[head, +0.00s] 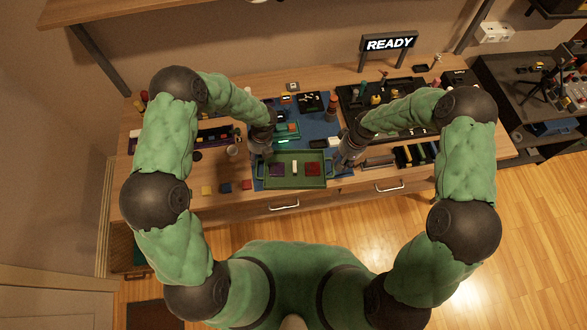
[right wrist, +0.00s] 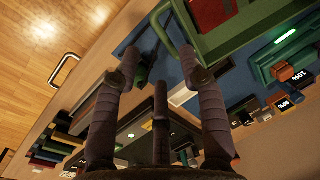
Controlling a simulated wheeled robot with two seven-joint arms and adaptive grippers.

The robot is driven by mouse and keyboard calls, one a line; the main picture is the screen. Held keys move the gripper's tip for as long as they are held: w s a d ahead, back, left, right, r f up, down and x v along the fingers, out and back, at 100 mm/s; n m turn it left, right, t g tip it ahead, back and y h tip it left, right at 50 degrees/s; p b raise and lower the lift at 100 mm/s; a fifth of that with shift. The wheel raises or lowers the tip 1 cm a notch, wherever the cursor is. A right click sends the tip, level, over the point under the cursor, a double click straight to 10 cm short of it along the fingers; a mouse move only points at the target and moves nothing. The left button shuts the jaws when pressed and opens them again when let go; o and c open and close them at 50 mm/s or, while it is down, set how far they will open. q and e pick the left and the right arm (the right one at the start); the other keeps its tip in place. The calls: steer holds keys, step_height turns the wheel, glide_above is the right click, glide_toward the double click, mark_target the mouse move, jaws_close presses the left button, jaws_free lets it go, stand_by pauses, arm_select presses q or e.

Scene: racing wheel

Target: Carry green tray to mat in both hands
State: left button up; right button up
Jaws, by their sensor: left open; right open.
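The green tray (head: 296,184) lies at the front of the workbench, over the near part of a blue mat (head: 318,128). It holds a purple block, a white piece and a red block (head: 312,169). My left gripper (head: 261,155) is open just above the tray's left end, by its left handle. My right gripper (head: 343,164) is open at the right end. In the right wrist view the tray (right wrist: 240,38) is at the upper right, and its handle (right wrist: 160,22) loops near the open fingertips (right wrist: 162,68). Contact with either handle cannot be told.
A smaller green tray (head: 285,133) sits behind on the blue mat. A black tool tray (head: 365,95) and a lit READY sign (head: 389,43) stand at the back. Drawer handles (head: 284,206) line the bench front.

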steer(key=r, duration=0.3)
steer(key=shift+d, duration=0.3)
stand_by(0.4)
